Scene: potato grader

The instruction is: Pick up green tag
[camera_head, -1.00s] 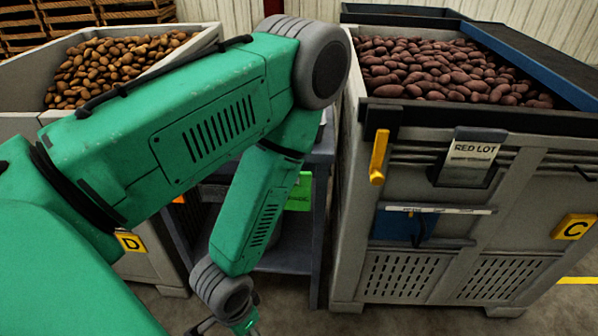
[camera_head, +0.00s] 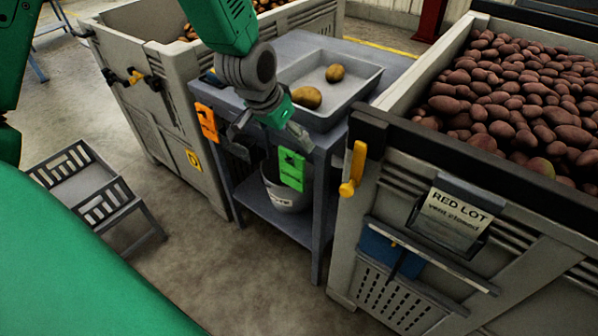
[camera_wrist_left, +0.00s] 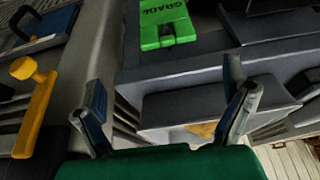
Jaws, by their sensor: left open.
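The green tag (camera_head: 291,168) hangs on the front of the grey table (camera_head: 330,143), near its front right corner. In the left wrist view the green tag (camera_wrist_left: 168,27), with dark lettering, shows at the top, beyond the fingertips. My left gripper (camera_head: 268,134) is open and empty, just above and slightly left of the tag in the head view. In the left wrist view its two fingers (camera_wrist_left: 166,92) are spread wide, with nothing between them. I cannot tell the exact gap to the tag. My right gripper is not in view.
An orange tag (camera_head: 206,122) hangs left on the table front. A tray (camera_head: 350,98) with two potatoes stands on top, a bucket (camera_head: 287,192) below. The red-lot crate (camera_head: 375,215) with a yellow handle (camera_head: 353,168) stands close on the right. A step stool (camera_head: 90,195) stands left.

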